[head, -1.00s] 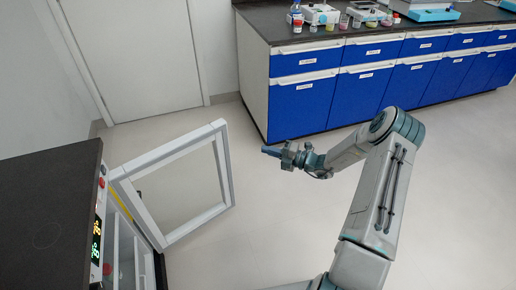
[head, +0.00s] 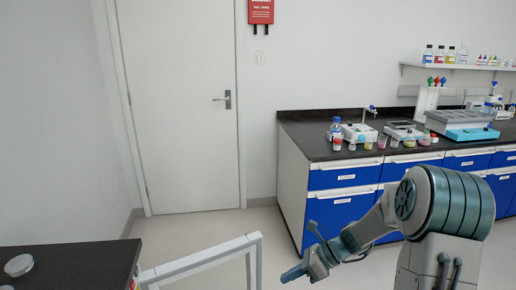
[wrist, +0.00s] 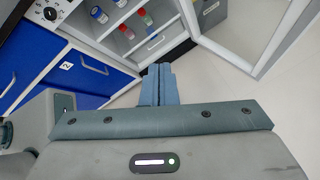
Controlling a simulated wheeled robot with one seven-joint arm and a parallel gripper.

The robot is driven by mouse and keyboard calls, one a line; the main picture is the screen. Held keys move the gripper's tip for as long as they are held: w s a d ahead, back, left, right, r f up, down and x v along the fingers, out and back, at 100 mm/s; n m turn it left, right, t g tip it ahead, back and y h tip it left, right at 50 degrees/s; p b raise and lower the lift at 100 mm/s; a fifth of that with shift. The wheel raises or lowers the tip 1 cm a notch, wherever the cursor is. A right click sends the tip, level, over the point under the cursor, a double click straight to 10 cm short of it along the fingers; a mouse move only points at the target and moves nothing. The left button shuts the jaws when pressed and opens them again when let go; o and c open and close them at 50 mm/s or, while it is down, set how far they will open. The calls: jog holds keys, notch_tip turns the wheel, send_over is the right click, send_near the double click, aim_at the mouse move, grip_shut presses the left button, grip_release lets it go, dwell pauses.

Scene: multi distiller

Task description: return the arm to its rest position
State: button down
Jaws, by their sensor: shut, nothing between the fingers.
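My gripper (head: 293,273) is low in the head view, in front of the blue cabinets and right of the open door frame. Its blue fingers point left and hold nothing. In the wrist view the two fingers (wrist: 160,84) are pressed together. My arm is bent, with its large elbow joint at the lower right of the head view. The lower part of the arm is cut off by the picture's edge.
An open white-framed door (head: 205,262) stands left of my gripper; the wrist view shows its open cabinet (wrist: 128,30) with several small bottles on shelves. A dark counter (head: 318,149) over blue cabinets (head: 343,207) carries lab equipment and bottles. A closed door (head: 180,110) is behind.

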jog(key=s+d+r+n+t+h+p, duration=0.1)
jog(key=s+d+r+n+h+p, duration=0.1)
jog(key=s+r+n+h, duration=0.3)
jog(key=s+d+r+n+t+h+p, duration=0.2)
jog(key=s+d+r+n+h+p, duration=0.1)
jog(key=s+r+n, duration=0.9)
jog(key=s+d+n+h, duration=0.1)
jog(key=s+n+h, duration=0.1)
jog(key=n, duration=0.3)
jog(key=shift+s+r, duration=0.35)
jog(key=shift+s, duration=0.2)
jog(key=shift+d, duration=0.15)
